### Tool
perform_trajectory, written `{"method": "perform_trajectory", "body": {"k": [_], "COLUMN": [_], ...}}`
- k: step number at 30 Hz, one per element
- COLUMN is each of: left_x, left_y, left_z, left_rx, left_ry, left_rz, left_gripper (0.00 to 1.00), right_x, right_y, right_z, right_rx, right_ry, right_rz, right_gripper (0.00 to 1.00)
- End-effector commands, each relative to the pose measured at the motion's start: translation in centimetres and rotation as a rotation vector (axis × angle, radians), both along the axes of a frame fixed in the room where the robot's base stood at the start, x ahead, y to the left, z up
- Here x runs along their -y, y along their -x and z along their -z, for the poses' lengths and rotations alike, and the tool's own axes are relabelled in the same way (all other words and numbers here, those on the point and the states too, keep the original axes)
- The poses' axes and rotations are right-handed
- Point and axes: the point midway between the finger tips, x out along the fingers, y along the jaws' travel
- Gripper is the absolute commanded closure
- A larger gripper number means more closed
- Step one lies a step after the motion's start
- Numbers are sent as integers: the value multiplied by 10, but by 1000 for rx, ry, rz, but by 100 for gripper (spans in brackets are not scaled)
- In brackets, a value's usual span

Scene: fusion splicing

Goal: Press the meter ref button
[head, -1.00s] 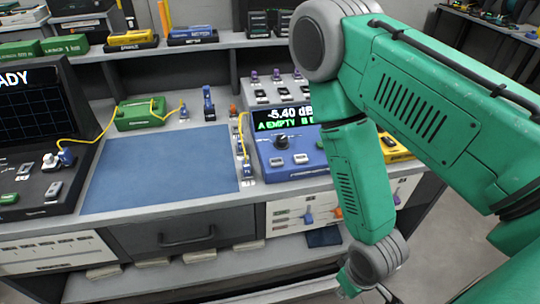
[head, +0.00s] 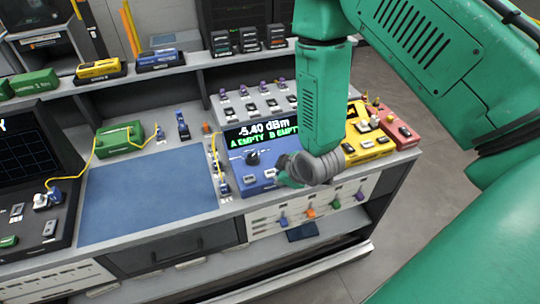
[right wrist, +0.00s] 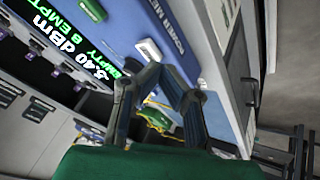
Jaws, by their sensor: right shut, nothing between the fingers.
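The blue power meter (head: 240,182) stands on the bench right of the blue mat, its lit display reading -5.40 dBm with A EMPTY and B EMPTY. A dark knob (head: 253,157) and pale buttons (head: 250,178) are on its front face. I cannot read which button is ref. My right gripper (head: 284,179) is at the meter's right front, mostly hidden by my wrist. In the right wrist view its shut, empty fingers (right wrist: 162,72) point at the meter's face, near a white button (right wrist: 149,49); contact cannot be told. My left gripper is not in view.
A yellow box (head: 362,150) and a red box (head: 398,138) stand right of the meter. A grey unit with several switches (head: 240,108) is behind it. The blue mat (head: 145,195) is clear. A green box (head: 118,141) with yellow fibre is at left.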

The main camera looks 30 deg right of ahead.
Motion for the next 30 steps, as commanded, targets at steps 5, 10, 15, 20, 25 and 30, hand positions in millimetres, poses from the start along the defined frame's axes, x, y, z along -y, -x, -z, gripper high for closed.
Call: {"method": "perform_trajectory", "body": {"k": [5,10,15,20,25,30], "left_x": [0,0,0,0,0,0], "left_y": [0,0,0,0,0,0], "left_z": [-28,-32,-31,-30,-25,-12], "left_rx": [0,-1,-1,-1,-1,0], "left_ry": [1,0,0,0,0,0], "left_rz": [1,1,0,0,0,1], "left_gripper": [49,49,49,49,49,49], "right_x": [5,4,4,7,10,8], "right_y": [-44,-57,-57,-57,-57,-57], "right_z": [-60,-75,-74,-72,-65,-49], "right_rx": [117,153,153,154,153,152], "right_ry": [85,118,119,116,113,114], "right_rz": [-81,-108,-110,-109,-109,-108], "right_gripper": [100,100,100,100,100,100]}}
